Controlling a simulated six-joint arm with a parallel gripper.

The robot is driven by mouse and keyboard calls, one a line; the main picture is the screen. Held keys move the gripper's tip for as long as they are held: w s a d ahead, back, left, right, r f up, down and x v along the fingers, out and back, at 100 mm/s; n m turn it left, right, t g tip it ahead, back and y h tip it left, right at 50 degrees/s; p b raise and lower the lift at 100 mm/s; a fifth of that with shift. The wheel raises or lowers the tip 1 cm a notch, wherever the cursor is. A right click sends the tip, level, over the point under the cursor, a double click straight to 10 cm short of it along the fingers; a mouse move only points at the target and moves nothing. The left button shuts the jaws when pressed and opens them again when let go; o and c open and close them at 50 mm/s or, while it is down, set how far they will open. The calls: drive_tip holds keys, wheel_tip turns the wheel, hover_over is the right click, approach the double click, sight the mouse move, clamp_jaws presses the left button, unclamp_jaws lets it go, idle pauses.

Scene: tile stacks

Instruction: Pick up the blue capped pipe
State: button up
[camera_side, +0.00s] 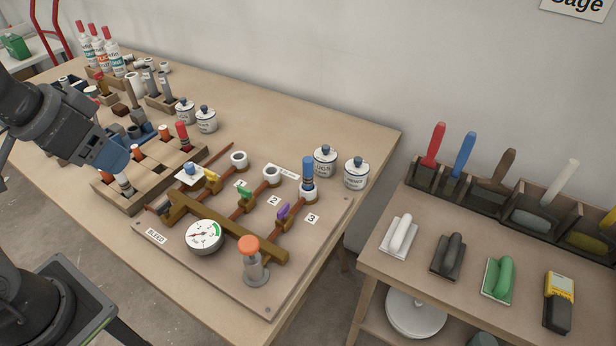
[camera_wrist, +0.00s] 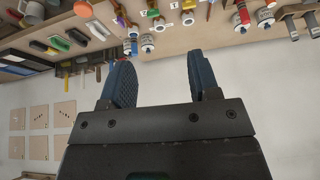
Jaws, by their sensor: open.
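The blue capped pipe (camera_side: 308,172) stands upright in the white socket marked 3, on the board at the right of the bench. In the wrist view a small blue shape (camera_wrist: 134,46) near the bench edge looks like it. My gripper (camera_wrist: 163,78) is open, with nothing between its two blue fingers. In the side view my gripper (camera_side: 112,154) is at the left, above the wooden rack and well away from the pipe.
Two lidded jars (camera_side: 325,160) stand behind the pipe. The board carries a gauge (camera_side: 204,236), an orange-topped post (camera_side: 250,262) and coloured valve handles. A wooden rack (camera_side: 130,204) holds red-capped and other pipes. A side table (camera_side: 390,270) with trowels stands to the right.

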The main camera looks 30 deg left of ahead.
drive_tip(key=w+d+r+m+g, duration=0.1)
drive_tip(key=w+r+m, duration=0.15)
drive_tip(key=w, duration=0.35)
drive_tip(key=w+d+r+m+g, duration=0.1)
drive_tip(key=w+d+r+m, duration=0.1)
drive_tip(key=w+m, duration=0.25)
drive_tip(key=m+g, duration=0.3)
drive_tip(key=m, duration=1)
hover_over(309, 160)
wheel_tip(309, 160, down, 12)
drive_tip(key=f, duration=0.8)
drive_tip(key=shift+w+a, duration=0.15)
drive_tip(key=shift+w, duration=0.1)
drive_tip(key=shift+s+f, duration=0.2)
drive_tip(key=shift+f, duration=3)
drive_tip(key=c, duration=1)
